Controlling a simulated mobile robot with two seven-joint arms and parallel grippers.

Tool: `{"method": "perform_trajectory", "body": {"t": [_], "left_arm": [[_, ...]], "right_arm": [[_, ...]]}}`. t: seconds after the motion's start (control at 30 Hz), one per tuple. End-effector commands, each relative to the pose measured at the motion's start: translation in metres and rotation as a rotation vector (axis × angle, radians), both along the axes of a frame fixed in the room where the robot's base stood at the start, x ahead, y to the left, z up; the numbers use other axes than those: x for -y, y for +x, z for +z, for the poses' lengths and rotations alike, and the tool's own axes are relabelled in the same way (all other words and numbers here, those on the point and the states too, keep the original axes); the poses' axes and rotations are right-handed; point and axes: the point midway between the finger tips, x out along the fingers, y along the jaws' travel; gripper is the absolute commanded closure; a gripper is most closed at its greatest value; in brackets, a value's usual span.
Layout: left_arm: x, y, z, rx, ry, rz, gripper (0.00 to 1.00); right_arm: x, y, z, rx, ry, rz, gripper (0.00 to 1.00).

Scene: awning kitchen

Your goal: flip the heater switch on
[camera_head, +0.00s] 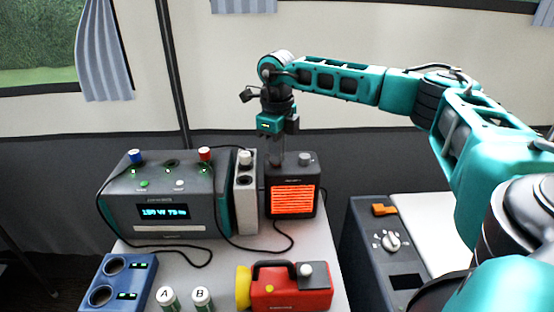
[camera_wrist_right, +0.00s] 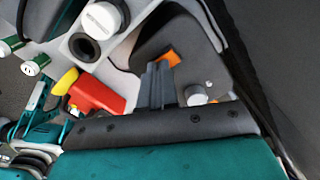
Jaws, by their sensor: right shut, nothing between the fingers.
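The heater (camera_head: 292,198) is a small dark box at the back right of the table, with its front grille glowing orange. A grey knob (camera_head: 306,158) sits on its top; it also shows in the wrist view (camera_wrist_right: 195,95). My right gripper (camera_head: 277,159) points down over the left part of the heater's top, shut and empty. In the wrist view its fingertips (camera_wrist_right: 158,70) are beside an orange piece (camera_wrist_right: 169,57) on the dark heater, which looks like the switch. The fingers partly hide it, and I cannot tell whether they touch it. My left gripper is not in view.
A grey power unit (camera_head: 165,228) with a lit display and a pale upright block (camera_head: 245,195) stand left of the heater. A red lamp (camera_head: 290,288), two marked cylinders and a blue holder (camera_head: 118,282) are in front. Cables cross the table.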

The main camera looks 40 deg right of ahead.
Motion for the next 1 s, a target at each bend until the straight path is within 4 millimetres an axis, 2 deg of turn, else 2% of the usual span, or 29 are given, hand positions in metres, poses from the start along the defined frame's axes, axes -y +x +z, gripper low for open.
{"method": "perform_trajectory", "body": {"t": [0.13,0.2,0.3,0.63,1.0], "left_arm": [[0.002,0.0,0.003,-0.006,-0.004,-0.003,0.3],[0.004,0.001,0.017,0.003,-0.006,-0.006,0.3],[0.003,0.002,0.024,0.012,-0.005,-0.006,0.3],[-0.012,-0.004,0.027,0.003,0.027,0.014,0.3],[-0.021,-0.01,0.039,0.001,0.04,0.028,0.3]], "right_arm": [[0.0,-0.002,-0.004,-0.008,-0.001,0.001,1.0],[-0.001,-0.002,0.006,-0.009,-0.001,0.001,1.0],[-0.001,-0.002,0.014,-0.009,-0.001,0.001,1.0],[-0.001,-0.001,0.043,-0.005,0.0,0.001,1.0],[-0.001,-0.001,0.069,-0.005,0.0,0.001,1.0]]}}
